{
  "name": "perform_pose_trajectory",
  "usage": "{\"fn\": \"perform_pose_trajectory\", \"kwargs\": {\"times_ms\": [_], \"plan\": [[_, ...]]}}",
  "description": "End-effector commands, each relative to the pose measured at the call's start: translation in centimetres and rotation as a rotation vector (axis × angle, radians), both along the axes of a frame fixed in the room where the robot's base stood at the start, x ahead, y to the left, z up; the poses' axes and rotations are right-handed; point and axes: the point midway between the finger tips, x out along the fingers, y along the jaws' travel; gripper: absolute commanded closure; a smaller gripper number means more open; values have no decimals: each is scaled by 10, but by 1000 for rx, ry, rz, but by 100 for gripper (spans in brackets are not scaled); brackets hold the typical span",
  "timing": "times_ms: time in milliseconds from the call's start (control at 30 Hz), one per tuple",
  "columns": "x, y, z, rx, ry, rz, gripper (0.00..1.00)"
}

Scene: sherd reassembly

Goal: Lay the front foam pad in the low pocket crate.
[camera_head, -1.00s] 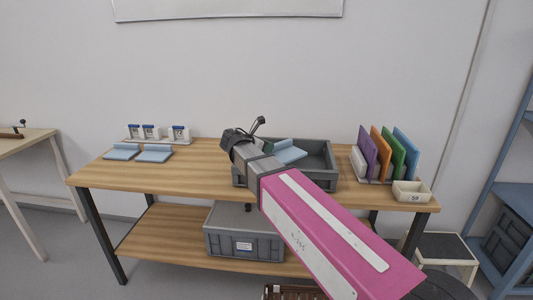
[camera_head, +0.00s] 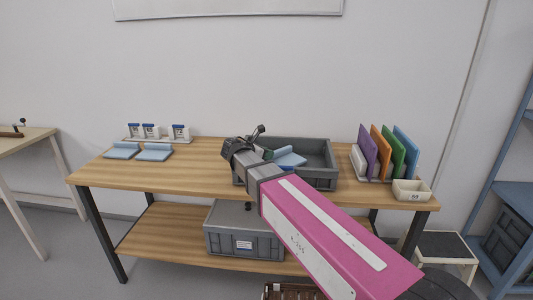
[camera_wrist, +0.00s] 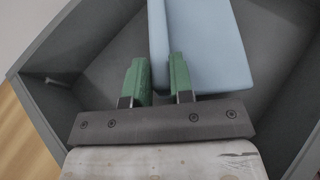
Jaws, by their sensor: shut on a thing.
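A light blue foam pad (camera_head: 290,157) is inside the grey low crate (camera_head: 334,170) on the table. In the wrist view the pad (camera_wrist: 210,45) has a raised lip along its left edge. The green fingers of my gripper (camera_wrist: 160,78) are shut on this lip, one on each side. The crate's floor (camera_wrist: 105,55) shows below and left of the pad. I cannot tell whether the pad touches the floor.
Two more blue pads (camera_head: 154,152) lie on the wooden table (camera_head: 190,180) at left, before several small white boxes (camera_head: 151,131). Coloured upright panels (camera_head: 385,152) and a small cream bin (camera_head: 411,190) stand at right. A lidded grey box (camera_head: 243,232) is on the lower shelf.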

Motion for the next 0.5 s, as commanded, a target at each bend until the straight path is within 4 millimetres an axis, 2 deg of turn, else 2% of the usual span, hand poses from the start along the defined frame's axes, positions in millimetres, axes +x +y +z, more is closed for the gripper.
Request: {"fn": "perform_pose_trajectory", "kwargs": {"times_ms": [33, 67, 133, 500], "plan": [[0, 0, 0, -1, 1, 0, 100], [0, 0, 0, 0, 1, 0, 75], [0, 0, 0, -1, 2, 1, 53], [0, 0, 3, -1, 2, 1, 53]]}}
